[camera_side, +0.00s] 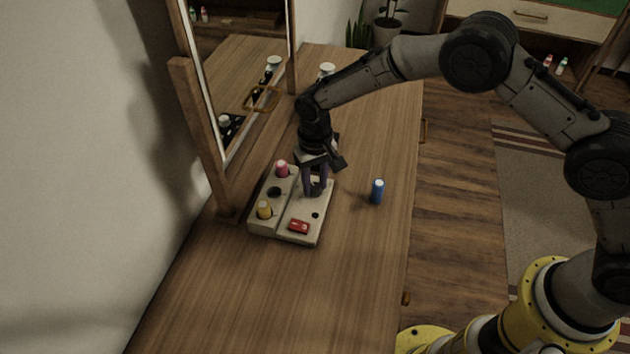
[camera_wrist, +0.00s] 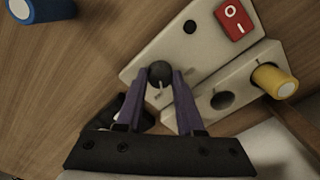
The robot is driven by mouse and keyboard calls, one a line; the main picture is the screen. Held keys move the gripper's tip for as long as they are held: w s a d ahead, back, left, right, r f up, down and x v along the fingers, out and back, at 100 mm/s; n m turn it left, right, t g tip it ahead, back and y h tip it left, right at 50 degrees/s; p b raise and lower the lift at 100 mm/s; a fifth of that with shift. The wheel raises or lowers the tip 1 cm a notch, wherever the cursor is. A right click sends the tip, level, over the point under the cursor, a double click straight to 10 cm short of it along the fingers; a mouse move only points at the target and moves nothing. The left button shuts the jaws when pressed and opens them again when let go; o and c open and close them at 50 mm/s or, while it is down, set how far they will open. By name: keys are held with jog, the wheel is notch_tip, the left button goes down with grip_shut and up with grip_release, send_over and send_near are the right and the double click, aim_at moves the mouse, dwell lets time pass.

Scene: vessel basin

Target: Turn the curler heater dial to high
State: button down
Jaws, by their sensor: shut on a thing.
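The curler heater (camera_side: 285,229) is a pale box on the wooden dresser top, in front of the mirror. Its dark round dial (camera_wrist: 160,74) has a light pointer line and sits between my fingertips in the wrist view. My gripper (camera_side: 315,192) reaches down over the right part of the box. In the wrist view its purple fingers (camera_wrist: 160,80) are shut on the dial, one on each side. A red rocker switch (camera_side: 299,227) is on the box's near end; it also shows in the wrist view (camera_wrist: 234,20). Dial markings cannot be read.
A pink curler (camera_side: 282,168) and a yellow curler (camera_side: 264,210) stand in the box, with an empty dark hole (camera_side: 274,192) between them. A blue curler (camera_side: 377,191) stands on the dresser to the right. The near dresser top is clear.

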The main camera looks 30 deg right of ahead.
aim_at(315, 186)
jog(key=shift+m, duration=1.6)
jog(key=c, duration=0.5)
grip_release()
notch_tip(315, 186, up, 14)
jog(key=shift+f, duration=0.1)
